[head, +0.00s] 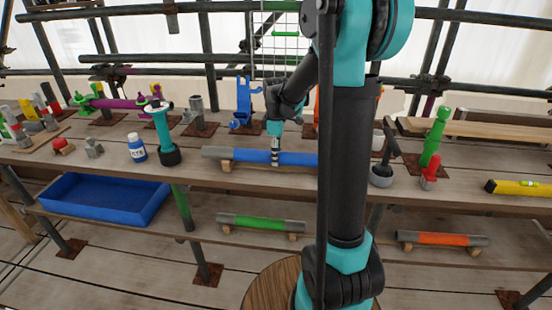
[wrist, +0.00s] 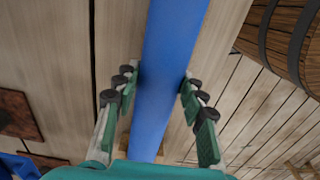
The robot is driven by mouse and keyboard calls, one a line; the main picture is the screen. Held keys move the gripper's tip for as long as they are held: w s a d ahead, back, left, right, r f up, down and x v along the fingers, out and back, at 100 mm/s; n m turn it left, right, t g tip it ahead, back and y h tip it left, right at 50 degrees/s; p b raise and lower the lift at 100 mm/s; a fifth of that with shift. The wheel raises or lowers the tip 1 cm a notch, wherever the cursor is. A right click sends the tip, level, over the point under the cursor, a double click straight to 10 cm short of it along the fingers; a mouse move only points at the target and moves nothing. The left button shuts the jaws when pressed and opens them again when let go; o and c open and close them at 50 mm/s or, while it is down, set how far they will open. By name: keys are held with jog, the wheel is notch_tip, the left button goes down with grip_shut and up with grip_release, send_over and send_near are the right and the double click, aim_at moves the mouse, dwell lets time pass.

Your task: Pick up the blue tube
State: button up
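The blue tube (head: 250,156) has a blue middle and a grey end at left. It lies across the upper shelf on small wooden supports, its right part hidden behind my arm. My gripper (head: 275,158) points down at the tube's blue part. In the wrist view the tube (wrist: 172,45) runs between the two fingers of my gripper (wrist: 157,76). The fingers are spread, one on each side of the tube. A small gap shows at the left finger; the right fingertip is very close to the tube, and I cannot tell if it touches.
A teal flanged piece (head: 162,130) and a white-and-blue bottle (head: 137,147) stand left of the tube. A grey mortar (head: 381,176) stands to the right. Below are a blue tray (head: 104,198), a green tube (head: 260,223) and an orange tube (head: 441,239). A wooden barrel (wrist: 290,40) shows at right.

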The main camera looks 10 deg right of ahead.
grip_shut()
